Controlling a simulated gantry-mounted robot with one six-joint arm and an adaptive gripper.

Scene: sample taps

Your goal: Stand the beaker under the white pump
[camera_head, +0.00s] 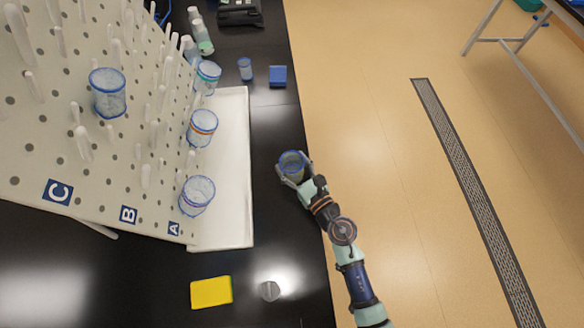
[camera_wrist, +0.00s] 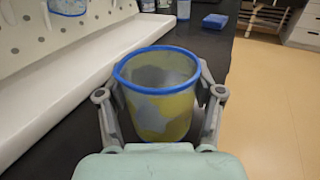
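A clear beaker with a blue rim (camera_head: 291,164) is at the right edge of the black bench; it fills the middle of the wrist view (camera_wrist: 158,95). My gripper (camera_head: 293,172) has one finger on each side of it, and both fingers appear to press on its wall below the rim; my gripper also shows in the wrist view (camera_wrist: 160,100). The beaker looks upright and see-through. I cannot tell whether its base touches the bench. I cannot make out a white pump in either view.
A pegboard rack (camera_head: 50,130) with several blue-rimmed beakers (camera_head: 197,194) stands left above a white tray (camera_head: 238,170). A yellow sponge (camera_head: 211,292) and a small grey knob (camera_head: 270,290) lie in front. Behind are a blue block (camera_head: 278,76), a small cup (camera_head: 245,68) and bottles (camera_head: 202,38).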

